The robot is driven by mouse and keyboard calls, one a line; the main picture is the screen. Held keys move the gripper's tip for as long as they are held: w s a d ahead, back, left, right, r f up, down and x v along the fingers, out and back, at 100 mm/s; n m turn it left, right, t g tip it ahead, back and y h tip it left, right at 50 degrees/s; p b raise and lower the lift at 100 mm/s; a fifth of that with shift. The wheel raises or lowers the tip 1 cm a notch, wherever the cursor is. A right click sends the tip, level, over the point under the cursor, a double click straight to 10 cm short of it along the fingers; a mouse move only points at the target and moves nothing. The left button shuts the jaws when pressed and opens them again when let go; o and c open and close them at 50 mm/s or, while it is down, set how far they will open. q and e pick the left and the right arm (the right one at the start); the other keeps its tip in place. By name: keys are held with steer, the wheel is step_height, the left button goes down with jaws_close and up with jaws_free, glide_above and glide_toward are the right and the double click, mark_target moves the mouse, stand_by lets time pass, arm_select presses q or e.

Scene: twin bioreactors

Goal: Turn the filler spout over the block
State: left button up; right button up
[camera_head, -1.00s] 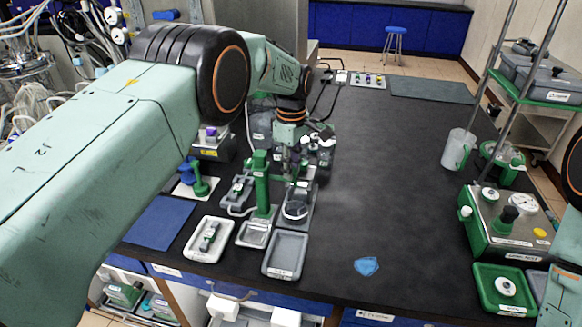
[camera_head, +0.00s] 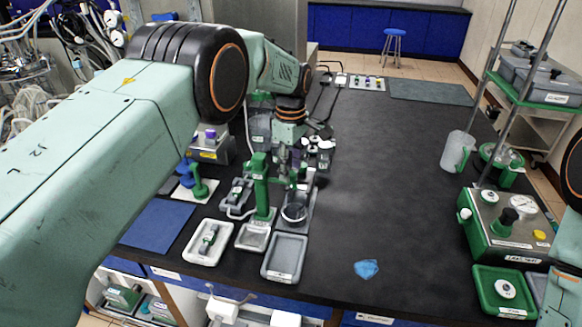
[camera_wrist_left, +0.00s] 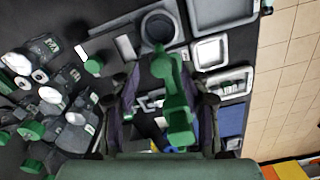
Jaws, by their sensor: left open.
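The green filler (camera_head: 261,190) stands upright near the front of the bench, left of the grey block. Its green spout at the top (camera_wrist_left: 176,95) runs between my left fingers in the left wrist view. The grey block (camera_head: 300,205) carries a round dark-centred ring, which also shows in the left wrist view (camera_wrist_left: 158,28). My left gripper (camera_head: 294,170) points down beside the filler's top, above the block's far part. Its fingers are open, one on each side of the spout; I cannot tell whether they touch it. My right gripper is out of view.
Grey tray (camera_head: 285,258) and white tray (camera_head: 208,242) lie at the front edge. Several lidded bottles (camera_wrist_left: 45,90) crowd close beside my left gripper. A green-based machine (camera_head: 508,225) stands far right. The bench middle is clear except for a blue piece (camera_head: 366,269).

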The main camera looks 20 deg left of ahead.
arm_select(q)
step_height(320, 180, up, 11)
steer(key=shift+r, duration=0.15)
stand_by(0.5)
